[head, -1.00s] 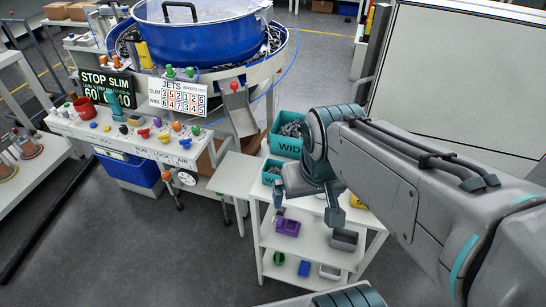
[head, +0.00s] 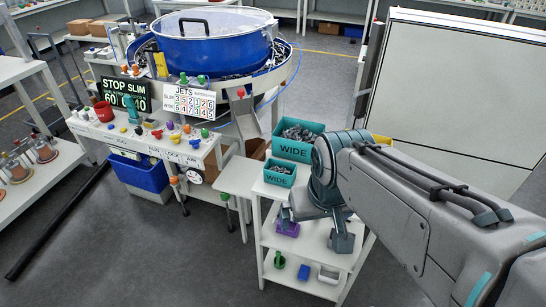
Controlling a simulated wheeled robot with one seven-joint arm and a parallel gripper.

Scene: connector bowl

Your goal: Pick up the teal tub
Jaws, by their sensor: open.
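Two teal tubs labelled WIDE, both filled with small grey parts, are in the head view. The larger teal tub (head: 293,150) stands behind the white cart. The smaller teal tub (head: 277,181) sits on the cart's top at its left back corner. The task line does not tell them apart. My gripper (head: 315,226) points down over the front of the cart, in front of and right of the smaller tub. Its two fingers are spread apart with nothing seen between them. My wrist and arm hide the cart's right side.
The white cart (head: 268,217) has lower shelves with a purple bin (head: 287,228) and other small items. A control console (head: 140,137) and a large blue bowl (head: 213,40) stand to the left. A white panel (head: 455,90) stands behind my arm. Grey floor lies open at front left.

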